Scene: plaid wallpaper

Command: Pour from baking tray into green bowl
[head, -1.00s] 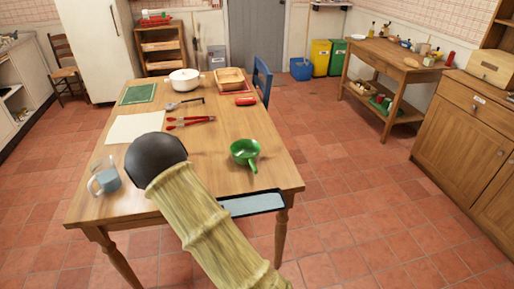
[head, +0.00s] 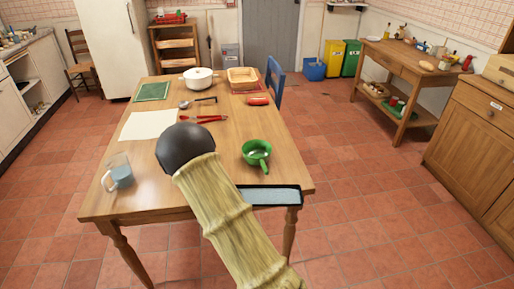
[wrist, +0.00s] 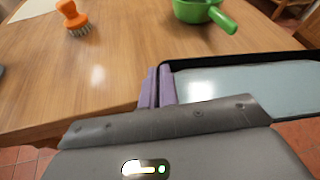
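The baking tray (head: 270,196) is a dark, shallow rectangle with a pale blue-grey content or surface. It is at the near right corner of the table in the head view, and it fills the right of the wrist view (wrist: 245,85). It looks roughly level. My gripper (wrist: 158,88) has its purple fingers closed on the tray's left end. The fingers are hidden behind my arm in the head view. The green bowl (head: 256,153), with a handle, stands upright on the table just beyond the tray. It also shows at the top of the wrist view (wrist: 196,11).
On the wooden table (head: 200,165), a glass mug (head: 118,173) stands at left. Red tongs (head: 203,119), a white pot (head: 199,78) and a basket (head: 242,76) lie farther back. An orange brush (wrist: 73,18) is left of the bowl. Tabletop around the bowl is mostly clear.

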